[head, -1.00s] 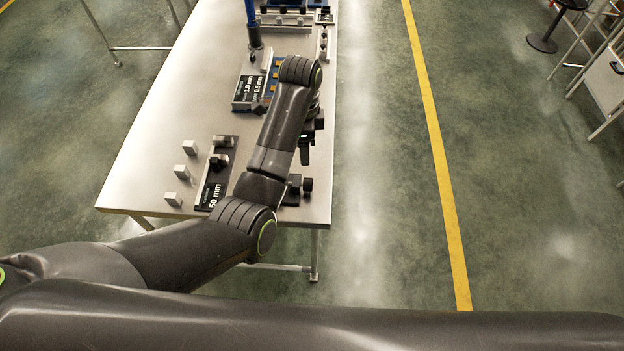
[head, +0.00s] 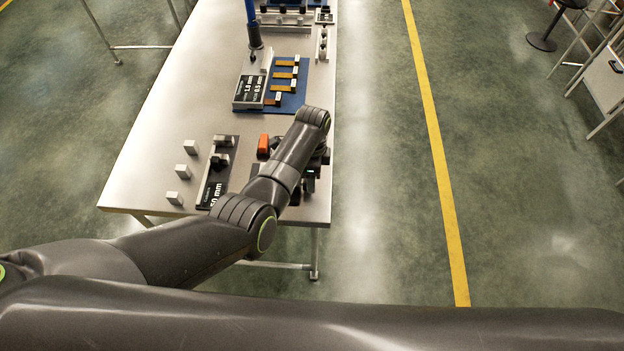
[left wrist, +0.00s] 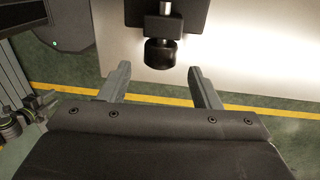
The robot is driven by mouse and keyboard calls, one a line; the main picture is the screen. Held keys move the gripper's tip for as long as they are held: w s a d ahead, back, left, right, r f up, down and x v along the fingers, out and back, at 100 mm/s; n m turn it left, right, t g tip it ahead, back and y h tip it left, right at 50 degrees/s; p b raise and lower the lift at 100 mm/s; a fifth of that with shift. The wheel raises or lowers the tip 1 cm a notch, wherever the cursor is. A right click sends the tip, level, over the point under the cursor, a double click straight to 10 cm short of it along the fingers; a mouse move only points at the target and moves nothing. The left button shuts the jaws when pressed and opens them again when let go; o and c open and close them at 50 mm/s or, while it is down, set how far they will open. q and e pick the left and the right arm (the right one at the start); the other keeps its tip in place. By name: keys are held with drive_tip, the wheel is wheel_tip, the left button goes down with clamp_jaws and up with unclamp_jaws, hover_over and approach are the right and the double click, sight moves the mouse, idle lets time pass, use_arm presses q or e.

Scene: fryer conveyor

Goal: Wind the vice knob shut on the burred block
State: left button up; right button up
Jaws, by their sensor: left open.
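The black vice knob (left wrist: 160,53) shows in the left wrist view, on a bright screw that comes out of the dark vice body (left wrist: 167,25). My left gripper (left wrist: 162,80) is open, one finger to each side and just short of the knob, with a gap between them and nothing held. In the head view my left gripper (head: 311,180) is at the table's near right edge, and my arm hides most of the vice. I cannot make out the burred block in either view. My right gripper is not in view.
An orange piece (head: 263,145) stands beside my arm.

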use_arm(q)
drive_tip(key=shift+s+f, duration=0.15)
drive_tip(key=shift+f, duration=1.5)
drive_tip(key=shift+b, duration=0.35)
drive_tip(key=c, duration=1)
